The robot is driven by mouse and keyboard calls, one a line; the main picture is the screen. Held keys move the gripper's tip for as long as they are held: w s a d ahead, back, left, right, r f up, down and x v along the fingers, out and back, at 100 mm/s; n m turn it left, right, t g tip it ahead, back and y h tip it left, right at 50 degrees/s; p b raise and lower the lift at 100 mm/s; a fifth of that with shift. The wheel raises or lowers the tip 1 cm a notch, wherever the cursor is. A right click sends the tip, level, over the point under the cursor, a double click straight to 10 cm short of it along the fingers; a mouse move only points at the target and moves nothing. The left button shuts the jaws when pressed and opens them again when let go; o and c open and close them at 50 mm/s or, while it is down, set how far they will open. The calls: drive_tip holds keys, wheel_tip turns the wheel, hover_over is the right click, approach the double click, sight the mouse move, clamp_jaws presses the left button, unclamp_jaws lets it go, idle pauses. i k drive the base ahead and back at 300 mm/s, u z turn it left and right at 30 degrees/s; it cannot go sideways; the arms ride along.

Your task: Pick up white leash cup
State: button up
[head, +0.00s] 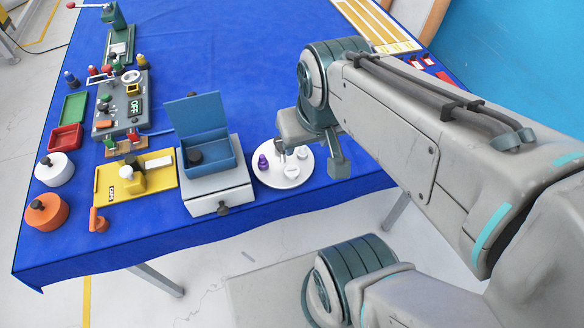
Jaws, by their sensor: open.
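A round white plate (270,180) stands near the front edge of the blue table. Small white pieces sit on it: one toward the plate's right side (302,153) and one nearer its front (291,171). I cannot tell for sure which of them is the white leash cup. A purple piece (262,162) stands at the plate's left side. My gripper (309,155) is open, pointing down over the plate's back right part. My gripper hides part of the plate's back edge, and contact with the pieces cannot be made out.
A white box with a dark knob (218,192) stands just left of the plate, with an open blue box (206,149) on top. A yellow board (150,184), grey switch panel (121,118), white canister (54,170) and orange canister (46,211) are farther left. The table's back middle (210,50) is clear.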

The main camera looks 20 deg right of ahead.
sight(291, 172)
drive_tip(key=z, duration=1.9)
drive_tip(key=k, duration=0.6)
drive_tip(key=u, duration=0.75)
